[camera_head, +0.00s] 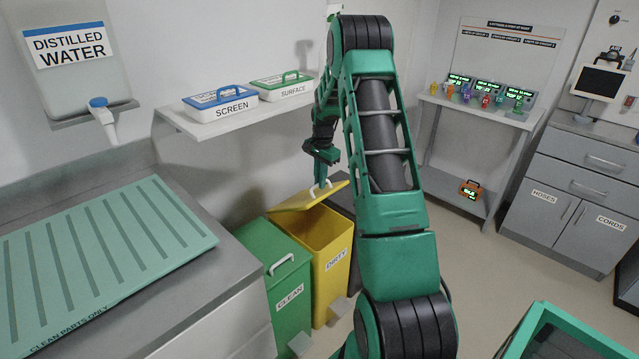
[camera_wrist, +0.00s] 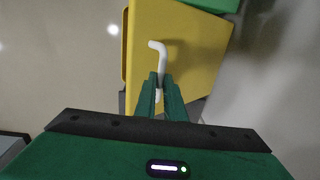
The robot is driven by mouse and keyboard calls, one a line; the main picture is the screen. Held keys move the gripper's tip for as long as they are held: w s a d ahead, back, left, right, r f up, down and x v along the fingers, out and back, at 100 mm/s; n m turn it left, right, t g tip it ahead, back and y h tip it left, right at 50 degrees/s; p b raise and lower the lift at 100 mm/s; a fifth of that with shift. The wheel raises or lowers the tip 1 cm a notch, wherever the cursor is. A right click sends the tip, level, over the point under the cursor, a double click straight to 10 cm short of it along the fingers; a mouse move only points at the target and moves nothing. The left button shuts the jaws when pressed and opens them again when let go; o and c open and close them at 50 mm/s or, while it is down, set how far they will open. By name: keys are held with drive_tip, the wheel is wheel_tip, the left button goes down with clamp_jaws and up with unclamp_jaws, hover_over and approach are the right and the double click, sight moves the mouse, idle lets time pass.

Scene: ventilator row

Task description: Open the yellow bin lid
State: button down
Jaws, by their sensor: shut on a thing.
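The yellow bin (camera_head: 326,240), labelled DIRTY, stands on the floor against the wall. Its yellow lid (camera_head: 309,196) is tilted up, and the bin's opening shows below it. My gripper (camera_head: 322,184) is above the lid at its white handle. In the wrist view my gripper (camera_wrist: 161,80) is shut on the white handle (camera_wrist: 158,46), with the fingers on either side of its bar. The lid (camera_wrist: 195,55) fills the middle of the wrist view. The inside of the bin is mostly in shadow.
A green bin (camera_head: 278,290) labelled CLEAN, its lid closed, stands beside the yellow one. A shelf (camera_head: 235,120) with SCREEN and SURFACE boxes is above. A grey counter (camera_head: 215,268) is at the left. Open floor (camera_head: 480,270) lies right of my arm.

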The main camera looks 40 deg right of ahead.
drive_tip(key=shift+w+a+f, duration=0.15)
drive_tip(key=shift+w+a, duration=0.2)
drive_tip(key=shift+a, duration=0.15)
drive_tip(key=c, duration=1.8)
unclamp_jaws()
drive_tip(key=shift+f, duration=0.15)
drive_tip(key=shift+c, duration=0.2)
drive_tip(key=shift+s+d+r, duration=0.15)
drive_tip(key=shift+d+r, duration=0.1)
drive_tip(key=shift+d, duration=0.05)
wheel_tip(320, 180, up, 10)
drive_tip(key=shift+s+r, duration=0.2)
drive_tip(key=shift+s, duration=0.05)
drive_tip(key=shift+c, duration=0.7)
